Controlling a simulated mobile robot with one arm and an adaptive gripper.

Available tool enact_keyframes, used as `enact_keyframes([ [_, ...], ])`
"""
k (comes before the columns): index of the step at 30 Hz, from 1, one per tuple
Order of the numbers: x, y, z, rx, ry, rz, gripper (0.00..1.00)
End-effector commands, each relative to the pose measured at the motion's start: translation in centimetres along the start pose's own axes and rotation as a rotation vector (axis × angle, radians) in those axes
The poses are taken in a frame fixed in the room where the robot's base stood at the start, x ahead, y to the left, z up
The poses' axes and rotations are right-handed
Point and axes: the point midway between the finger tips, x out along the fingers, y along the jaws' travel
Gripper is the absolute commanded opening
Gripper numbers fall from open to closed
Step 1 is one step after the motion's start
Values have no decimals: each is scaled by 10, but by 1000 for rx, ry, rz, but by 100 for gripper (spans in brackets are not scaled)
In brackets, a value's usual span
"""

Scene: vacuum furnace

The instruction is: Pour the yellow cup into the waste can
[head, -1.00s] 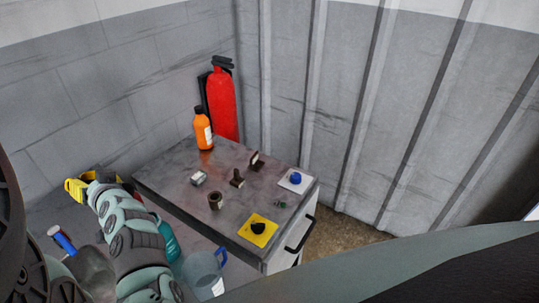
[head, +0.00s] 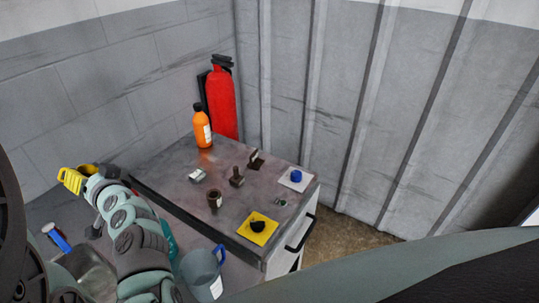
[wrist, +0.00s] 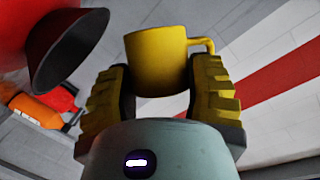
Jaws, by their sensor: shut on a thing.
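My gripper (wrist: 160,95) is shut on a yellow cup (wrist: 158,62), with one yellow ridged finger on each side. In the wrist view the cup's rim is towards the top and its handle points right; its contents are hidden. In the head view my gripper (head: 72,180) is at the left, raised in front of the grey wall, and cup and fingers are hard to tell apart. A large red body with a dark flared end (wrist: 70,50) is at the wrist view's upper left; I cannot tell whether it is the waste can. No waste can is clearly identifiable.
A metal cabinet (head: 170,187) carries an orange bottle (head: 202,130), a yellow square with a black knob (head: 258,228), a blue-knobbed white square (head: 295,180) and small brown parts. A red extinguisher (head: 222,100) stands behind. A clear blue-handled jug (head: 200,270) is in front.

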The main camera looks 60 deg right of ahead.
Motion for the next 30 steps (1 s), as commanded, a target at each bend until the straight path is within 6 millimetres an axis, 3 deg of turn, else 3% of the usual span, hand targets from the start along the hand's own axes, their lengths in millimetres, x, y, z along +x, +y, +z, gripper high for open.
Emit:
enact_keyframes([
  [30, -3, 1, -7, 201, 63, -83, 15],
])
